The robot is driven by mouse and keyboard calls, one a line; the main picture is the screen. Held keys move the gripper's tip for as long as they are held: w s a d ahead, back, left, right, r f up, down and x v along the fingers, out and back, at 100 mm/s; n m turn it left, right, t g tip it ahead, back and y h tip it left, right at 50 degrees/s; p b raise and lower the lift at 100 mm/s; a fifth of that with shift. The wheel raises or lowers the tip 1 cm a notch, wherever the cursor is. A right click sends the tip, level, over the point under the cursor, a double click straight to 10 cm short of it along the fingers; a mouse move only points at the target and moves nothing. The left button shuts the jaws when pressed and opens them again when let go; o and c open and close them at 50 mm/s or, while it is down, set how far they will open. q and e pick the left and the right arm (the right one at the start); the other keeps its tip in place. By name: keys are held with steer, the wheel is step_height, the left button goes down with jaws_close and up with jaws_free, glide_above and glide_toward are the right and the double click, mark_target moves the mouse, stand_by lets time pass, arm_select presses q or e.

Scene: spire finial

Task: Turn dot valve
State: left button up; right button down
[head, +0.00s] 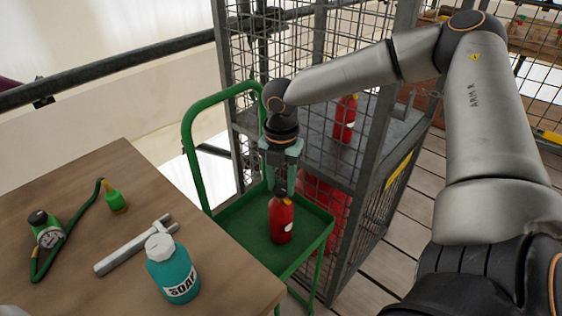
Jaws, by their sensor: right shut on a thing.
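My right gripper (280,182) points down over the green cart (252,215). It is shut on the dark top of a small red fire extinguisher (282,220). The extinguisher is upright, with a yellow mark near its neck and a white label patch. Its base is over the cart tray; I cannot tell whether it touches the tray. The fingers partly hide its top. I cannot make out a valve with a dot in this view. My left gripper is out of view.
A mesh cage (375,130) behind the cart holds another red extinguisher (345,120).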

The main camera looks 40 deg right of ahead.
stand_by(0.3)
steer(key=shift+m, duration=0.4)
steer(key=shift+r+m+p, duration=0.1)
steer(key=shift+m+p, duration=0.5)
steer(key=m+p, duration=0.1)
steer(key=m, duration=0.1)
steer(key=shift+m, duration=0.3)
steer(key=m, duration=0.4)
steer(key=shift+m+p, duration=0.3)
steer(key=m, duration=1)
steer(key=shift+m, duration=0.5)
